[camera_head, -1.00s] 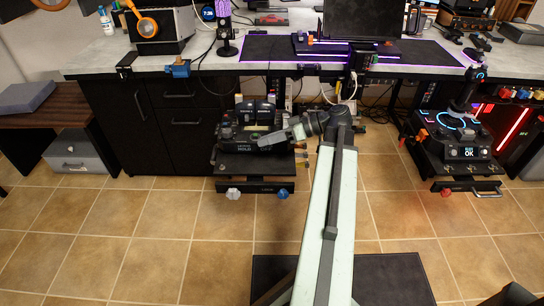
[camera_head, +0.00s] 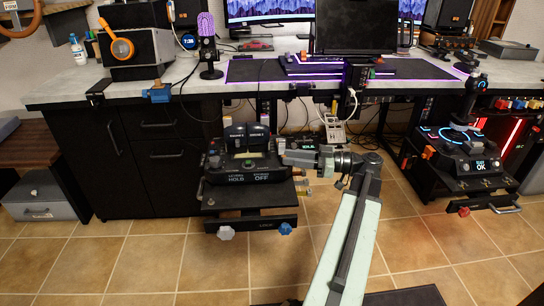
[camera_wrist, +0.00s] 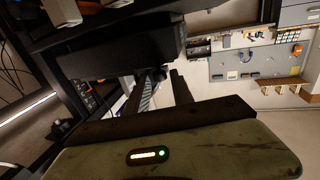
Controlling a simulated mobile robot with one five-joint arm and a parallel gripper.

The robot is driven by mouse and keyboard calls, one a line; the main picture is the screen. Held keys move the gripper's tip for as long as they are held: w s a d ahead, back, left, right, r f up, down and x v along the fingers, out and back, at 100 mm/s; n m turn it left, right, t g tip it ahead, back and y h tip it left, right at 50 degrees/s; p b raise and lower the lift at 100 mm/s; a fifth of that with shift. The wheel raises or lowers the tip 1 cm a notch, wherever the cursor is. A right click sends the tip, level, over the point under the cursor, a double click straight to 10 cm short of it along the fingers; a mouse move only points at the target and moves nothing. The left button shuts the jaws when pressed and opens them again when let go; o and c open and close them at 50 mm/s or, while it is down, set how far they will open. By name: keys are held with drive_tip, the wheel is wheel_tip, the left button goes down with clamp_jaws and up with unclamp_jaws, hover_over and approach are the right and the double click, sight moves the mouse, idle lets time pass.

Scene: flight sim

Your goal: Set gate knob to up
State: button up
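A black throttle unit (camera_head: 246,168) sits on a shelf under the desk, with lit labels reading HOLD and OFF on its front. Below it, a black shelf front (camera_head: 255,222) carries a white knob (camera_head: 226,233) and a blue knob (camera_head: 285,228). No label legible to me marks the gate knob, so I cannot tell which control it is. My gripper (camera_head: 288,157) points left at the right side of the throttle unit; contact is unclear. In the wrist view, my gripper's dark fingers (camera_wrist: 167,76) stand slightly apart with nothing visible between them.
The desk top (camera_head: 215,88) is above, holding a microphone (camera_head: 207,45) and a screen (camera_head: 355,27). Another control unit with a joystick (camera_head: 465,135) stands on the right. Cables hang behind the gripper.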

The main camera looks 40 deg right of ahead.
sight(274, 162)
drive_tip(key=x, duration=0.6)
drive_tip(key=shift+s, duration=0.1)
clamp_jaws()
idle(1.1)
